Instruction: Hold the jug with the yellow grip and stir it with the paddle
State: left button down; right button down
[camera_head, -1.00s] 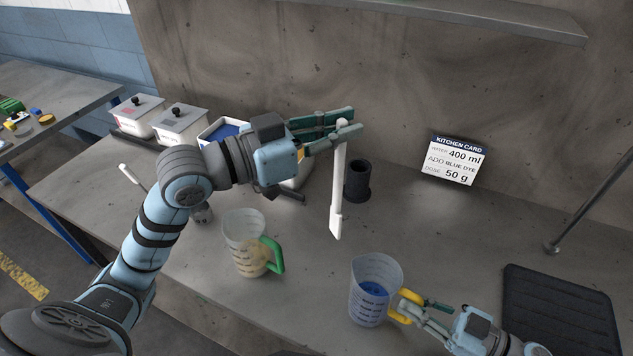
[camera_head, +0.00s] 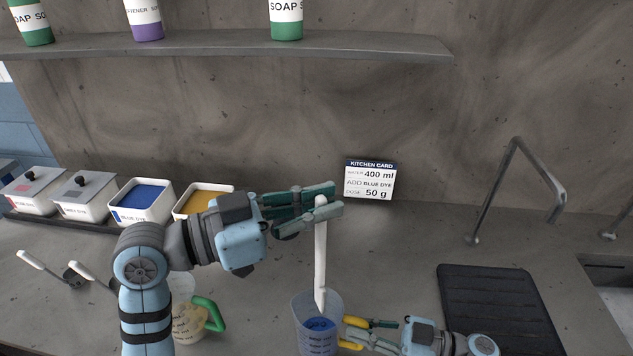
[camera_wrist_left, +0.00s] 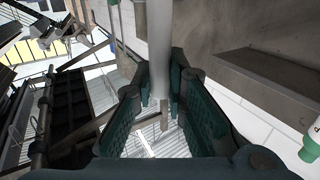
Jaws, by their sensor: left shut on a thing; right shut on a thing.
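The clear jug with the yellow grip (camera_head: 307,338) stands at the bottom of the head view, with blue contents inside. My right gripper (camera_head: 349,334) is shut on its yellow grip (camera_head: 353,321). My left gripper (camera_head: 322,204) is shut on the upper part of the white paddle (camera_head: 320,250), which hangs nearly upright. The paddle's lower end shows inside the outline of the jug's mouth; I cannot tell whether it touches the contents. In the left wrist view the white shaft (camera_wrist_left: 159,50) runs between the fingers.
A second jug with a green handle (camera_head: 212,313) stands to the left, partly behind my left arm. Lidded and open dye bins, including a blue one (camera_head: 143,195), line the back left. A kitchen card (camera_head: 370,181) leans at the wall. A black mat (camera_head: 495,310) lies right.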

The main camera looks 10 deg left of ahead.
aim_at(316, 275)
pick_arm(q)
notch_tip(316, 275, down, 15)
jog(key=shift+r, duration=0.1)
dwell(0.5)
jog(key=shift+s, duration=0.1)
dwell(0.3)
